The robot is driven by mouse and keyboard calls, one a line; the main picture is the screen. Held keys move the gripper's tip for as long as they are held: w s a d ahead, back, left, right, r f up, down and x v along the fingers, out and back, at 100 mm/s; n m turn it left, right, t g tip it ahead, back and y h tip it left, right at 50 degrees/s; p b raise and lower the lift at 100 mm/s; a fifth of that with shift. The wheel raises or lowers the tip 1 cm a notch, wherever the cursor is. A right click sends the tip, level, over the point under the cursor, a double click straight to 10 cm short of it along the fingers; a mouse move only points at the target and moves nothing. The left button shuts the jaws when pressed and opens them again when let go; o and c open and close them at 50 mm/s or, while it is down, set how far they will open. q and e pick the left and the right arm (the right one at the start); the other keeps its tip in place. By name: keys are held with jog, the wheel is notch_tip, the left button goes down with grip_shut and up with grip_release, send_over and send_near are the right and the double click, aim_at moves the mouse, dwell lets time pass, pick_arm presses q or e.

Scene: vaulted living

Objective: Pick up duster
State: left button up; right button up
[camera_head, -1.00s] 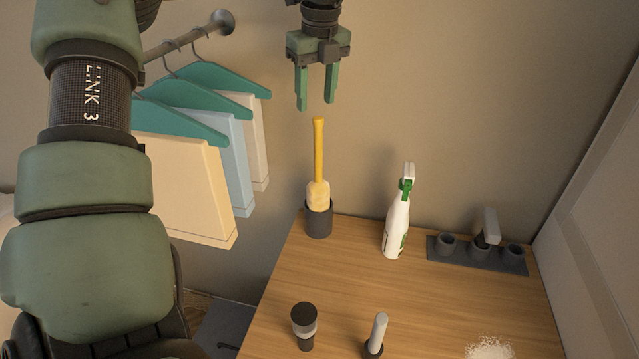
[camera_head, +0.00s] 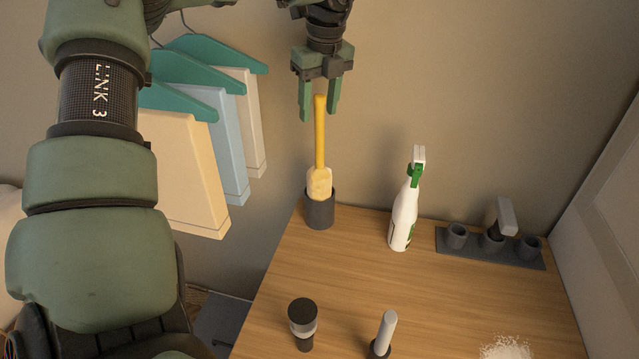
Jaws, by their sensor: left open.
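The duster has a yellow handle (camera_head: 320,135) pointing up and a cream head (camera_head: 319,183). It stands upright in a dark grey cup (camera_head: 320,212) at the back left of the wooden table. My left gripper (camera_head: 320,112) points down above the cup, its green fingers open. The top of the yellow handle shows between the fingers; I cannot tell whether they touch it. The lower part of the duster's head is hidden in the cup. My right gripper is not in view.
A white and green spray bottle (camera_head: 403,205) stands right of the cup. A dark holder (camera_head: 490,248) with small cups sits at the back right. A black-topped item (camera_head: 303,320), a grey-handled item (camera_head: 385,333) and white powder (camera_head: 507,348) are nearer. Hanging clothes (camera_head: 180,165) are at left.

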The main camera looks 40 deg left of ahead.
aim_at(318, 124)
pick_arm(q)
jog(key=f+p, duration=0.1)
jog(key=f, duration=0.1)
jog(key=f+p, duration=0.1)
jog(key=f, duration=0.1)
jog(key=shift+w+a+f, duration=0.15)
jog(key=shift+w+f, duration=0.05)
jog(key=shift+f, duration=0.35)
jog(key=shift+r, duration=0.1)
grip_shut()
jog(key=shift+r, duration=0.1)
